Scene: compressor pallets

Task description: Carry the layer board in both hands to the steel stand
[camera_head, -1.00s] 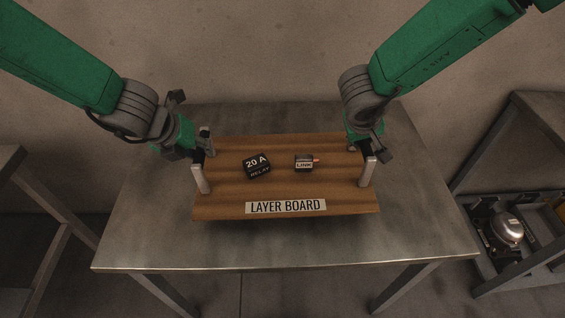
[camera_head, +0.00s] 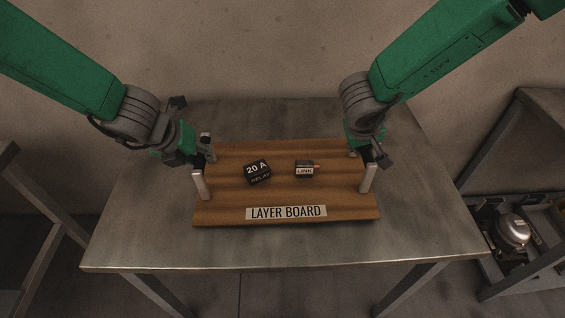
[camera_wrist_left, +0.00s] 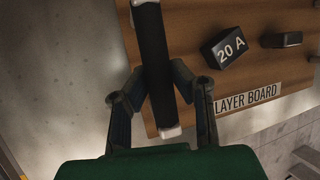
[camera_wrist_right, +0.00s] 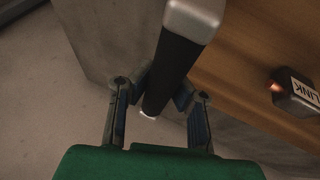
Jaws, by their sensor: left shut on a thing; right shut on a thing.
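The layer board (camera_head: 225,207) is a brown, ridged wooden board with a label on its front and an upright handle at each side. It appears roughly level over the middle of the steel stand (camera_head: 140,240), a grey metal table; I cannot tell whether it touches the top. My left gripper (camera_head: 205,163) is shut on the left handle, whose dark bar (camera_wrist_left: 153,60) shows between its fingers. My right gripper (camera_head: 370,158) is shut on the right handle, whose dark bar (camera_wrist_right: 172,70) shows between its fingers. The board's underside is hidden.
A black 20 A relay (camera_head: 257,172) and a small link block (camera_head: 304,170) with a reddish end rest on the board. A rack (camera_head: 540,120) with a metal compressor (camera_head: 513,232) stands at right. Another metal frame (camera_head: 35,215) is at left. The stand's top is otherwise clear.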

